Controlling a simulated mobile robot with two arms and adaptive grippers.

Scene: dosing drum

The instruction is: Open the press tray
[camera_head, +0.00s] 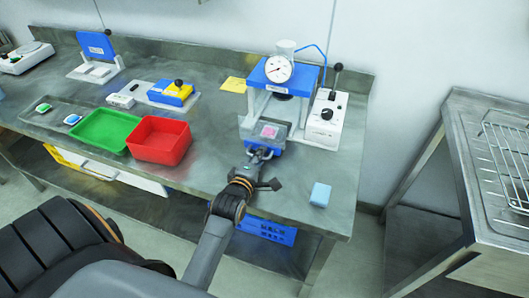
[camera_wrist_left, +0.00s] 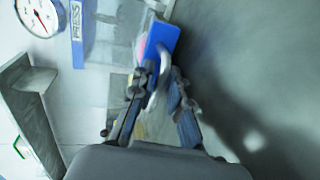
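The press (camera_head: 285,72) has a blue top, white legs and a round gauge, and stands at the back of the bench. Its blue-fronted press tray (camera_head: 247,143) is low at the front, with a pink item (camera_head: 269,131) behind a clear guard. In the left wrist view, the tray's blue front (camera_wrist_left: 164,42) carries a pale curved handle (camera_wrist_left: 159,82). My left gripper (camera_head: 261,156) is at this handle, its fingers (camera_wrist_left: 163,75) drawn in close on both sides of it. My right gripper is not in view.
A white control box (camera_head: 328,117) with a lever stands right of the press. A light blue block (camera_head: 320,194) lies near the bench's right front. A red bin (camera_head: 160,140) and a green tray (camera_head: 101,130) are to the left. Bare bench lies between the red bin and press.

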